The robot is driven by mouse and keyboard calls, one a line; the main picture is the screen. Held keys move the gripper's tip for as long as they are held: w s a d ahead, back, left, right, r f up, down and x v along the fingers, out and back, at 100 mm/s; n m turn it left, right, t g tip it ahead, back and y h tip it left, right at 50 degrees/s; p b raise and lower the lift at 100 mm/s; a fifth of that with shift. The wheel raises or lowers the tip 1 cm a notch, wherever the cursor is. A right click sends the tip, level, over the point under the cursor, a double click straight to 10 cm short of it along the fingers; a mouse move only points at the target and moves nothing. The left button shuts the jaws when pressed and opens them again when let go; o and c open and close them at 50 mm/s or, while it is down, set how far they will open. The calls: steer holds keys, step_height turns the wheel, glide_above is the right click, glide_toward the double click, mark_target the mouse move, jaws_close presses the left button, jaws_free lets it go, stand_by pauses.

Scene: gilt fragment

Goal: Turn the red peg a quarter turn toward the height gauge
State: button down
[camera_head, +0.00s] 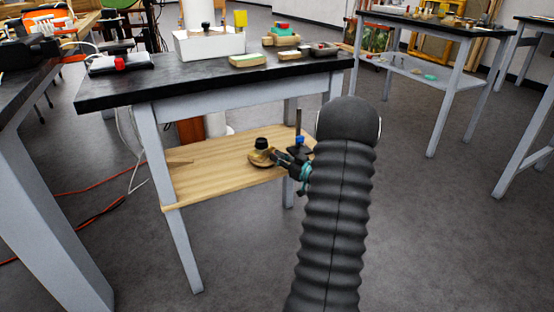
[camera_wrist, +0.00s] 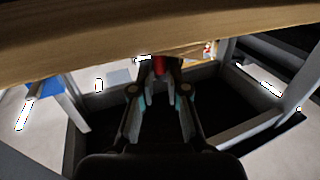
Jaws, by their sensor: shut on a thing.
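The red peg (camera_wrist: 160,64) shows between my fingertips in the wrist view, just at the edge of the wooden board. Most of it is hidden by the fingers, and I cannot make it out in the head view. My gripper (camera_head: 277,156), also in the wrist view (camera_wrist: 160,72), is shut on it. In the head view the gripper reaches left over the wooden lower shelf (camera_head: 215,168). What looks like the height gauge (camera_head: 299,141), an upright dark post with a blue part, stands on the shelf just behind my gripper.
A round wooden piece with a black knob (camera_head: 262,144) sits at my fingertips. The black tabletop (camera_head: 200,85) overhangs the shelf, and a table leg (camera_head: 176,230) stands at its front. The shelf's left part is clear. My arm passes to the right of the table.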

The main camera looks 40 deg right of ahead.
steer(key=shift+w+d+n+g+y+p, duration=0.1)
steer(key=shift+d+n+g+y, duration=0.2)
steer(key=shift+n+y, duration=0.4)
steer(key=shift+w+d+n+g+y+p, duration=0.15)
steer(key=shift+d+n+y, duration=0.25)
steer(key=shift+y, duration=0.65)
steer(key=shift+w+d+n+g+y+p, duration=0.1)
steer(key=shift+d+n+g+y, duration=0.15)
steer(key=shift+n+y, duration=0.5)
steer(key=shift+w+d+n+g+y, duration=0.3)
steer(key=shift+n+g+y, duration=0.3)
steer(key=shift+y, duration=0.35)
steer(key=shift+w+d+n+g+y, duration=0.25)
steer(key=shift+n+g+y, duration=0.35)
steer(key=shift+y, duration=0.35)
steer(key=shift+n+y+p, duration=0.3)
steer(key=shift+n+y, duration=0.05)
steer(key=shift+y, duration=0.05)
steer(key=c, duration=1.2)
jaws_free()
steer(key=shift+w, duration=0.1)
steer(key=shift+d, duration=0.1)
steer(key=v, duration=1.2)
steer(key=shift+d+r, duration=0.1)
steer(key=shift+r, duration=0.05)
